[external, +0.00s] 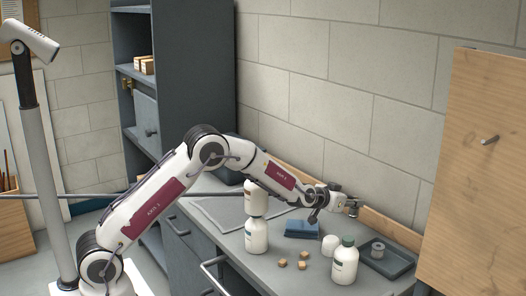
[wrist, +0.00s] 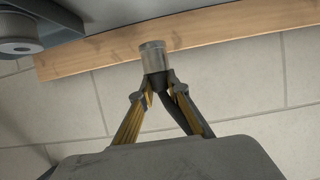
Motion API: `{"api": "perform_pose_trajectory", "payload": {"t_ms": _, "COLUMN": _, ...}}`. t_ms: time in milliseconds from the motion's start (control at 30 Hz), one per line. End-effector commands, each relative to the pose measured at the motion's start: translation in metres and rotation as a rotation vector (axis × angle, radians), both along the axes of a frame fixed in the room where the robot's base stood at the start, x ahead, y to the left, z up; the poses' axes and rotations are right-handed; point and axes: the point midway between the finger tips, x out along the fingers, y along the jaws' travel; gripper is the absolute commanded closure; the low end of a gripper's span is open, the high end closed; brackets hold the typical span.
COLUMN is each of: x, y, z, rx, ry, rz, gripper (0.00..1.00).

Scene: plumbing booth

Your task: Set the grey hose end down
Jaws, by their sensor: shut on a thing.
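The grey hose end (wrist: 153,56) is a short metal-coloured cylinder on a dark hose, in the upper middle of the wrist view. My gripper (wrist: 160,88) is shut on it just below the metal part, with a finger on each side. The dark hose passes between the fingers and runs down to the right, where my gripper body hides the rest. In the external view my gripper (external: 341,201) is above the back of the grey worktop (external: 225,222), near the wooden strip along the wall. The hose end is small there, at the gripper's tip, and appears clear of the worktop.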

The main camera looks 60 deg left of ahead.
Motion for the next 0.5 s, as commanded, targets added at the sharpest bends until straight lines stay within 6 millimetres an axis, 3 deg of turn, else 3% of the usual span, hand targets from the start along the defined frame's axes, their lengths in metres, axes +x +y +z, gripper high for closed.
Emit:
{"api": "perform_pose_trajectory", "payload": {"t_ms": 200, "x": 0.000, "y": 0.000, "z": -0.025, "rx": -0.001, "ry": 0.000, "rz": 0.000, "gripper": 1.00}}
{"api": "perform_pose_trajectory", "payload": {"t_ms": 500, "x": 0.000, "y": 0.000, "z": -0.028, "rx": 0.000, "ry": -0.001, "rz": 0.000, "gripper": 1.00}}
